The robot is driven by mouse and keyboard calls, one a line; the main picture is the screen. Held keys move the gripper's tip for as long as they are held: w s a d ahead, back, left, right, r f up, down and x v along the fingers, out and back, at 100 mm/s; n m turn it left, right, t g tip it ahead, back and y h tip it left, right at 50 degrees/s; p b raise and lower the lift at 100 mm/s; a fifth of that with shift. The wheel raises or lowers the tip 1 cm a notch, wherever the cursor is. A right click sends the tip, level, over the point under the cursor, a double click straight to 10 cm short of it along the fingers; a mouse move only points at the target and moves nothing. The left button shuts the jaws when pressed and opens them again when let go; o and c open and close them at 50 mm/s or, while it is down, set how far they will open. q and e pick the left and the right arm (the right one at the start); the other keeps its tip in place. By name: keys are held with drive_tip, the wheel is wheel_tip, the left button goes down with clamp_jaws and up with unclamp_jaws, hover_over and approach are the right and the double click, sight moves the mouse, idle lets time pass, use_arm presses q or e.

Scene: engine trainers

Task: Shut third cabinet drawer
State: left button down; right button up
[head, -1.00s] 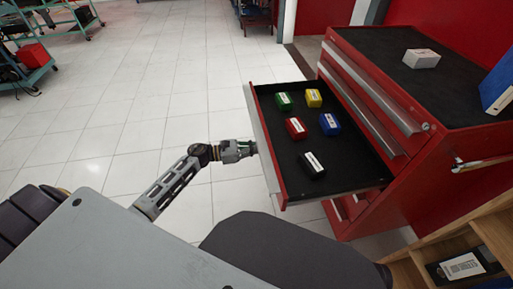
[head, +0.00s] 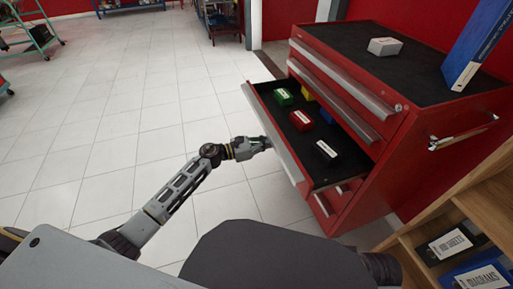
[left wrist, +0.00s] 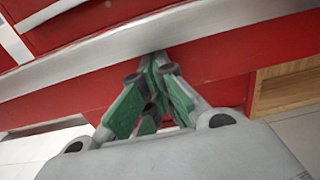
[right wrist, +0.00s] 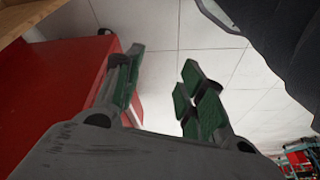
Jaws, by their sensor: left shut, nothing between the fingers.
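The red cabinet (head: 352,205) stands at the right in the head view. Its third drawer (head: 273,132) is partly pulled out, with several coloured boxes inside on a black liner. My left gripper (head: 266,143) is at the outer face of the drawer front, near its middle. In the left wrist view the left gripper (left wrist: 152,62) is shut and empty, its tips at the grey drawer edge (left wrist: 200,38); contact looks likely but is partly hidden. My right gripper (right wrist: 163,75) shows only in its wrist view, open and empty, beside a red surface (right wrist: 55,90).
A white box (head: 385,46) and a blue binder (head: 478,45) are on the cabinet top. A wooden shelf (head: 480,200) with labelled boxes stands at the lower right. The tiled floor (head: 110,120) left of the cabinet is clear.

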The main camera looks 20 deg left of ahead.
use_arm(q)
drive_tip(key=x, duration=0.3)
drive_tip(key=shift+b, duration=0.4)
drive_tip(key=b, duration=0.5)
approach(321, 132)
drive_tip(key=shift+w+d+r, duration=0.4)
drive_tip(key=shift+d+r, duration=0.25)
drive_tip(key=shift+r, duration=0.2)
drive_tip(key=b+x, duration=0.2)
drive_tip(key=x, duration=0.5)
drive_tip(key=shift+w+d, duration=0.2)
drive_tip(key=shift+w, duration=0.05)
drive_tip(key=shift+w+d+b, duration=0.2)
drive_tip(key=shift+d+b, duration=0.1)
drive_tip(key=shift+d, duration=0.05)
drive_tip(key=shift+r, duration=0.15)
use_arm(e)
wheel_tip(321, 132, down, 14)
drive_tip(key=w+a+m+t+y, duration=0.1)
drive_tip(key=w+a+t+y, duration=0.1)
drive_tip(key=t, duration=0.1)
drive_tip(key=shift+w+a+f, duration=0.15)
drive_tip(key=shift+w, duration=0.25)
use_arm(q)
drive_tip(key=shift+r, duration=0.15)
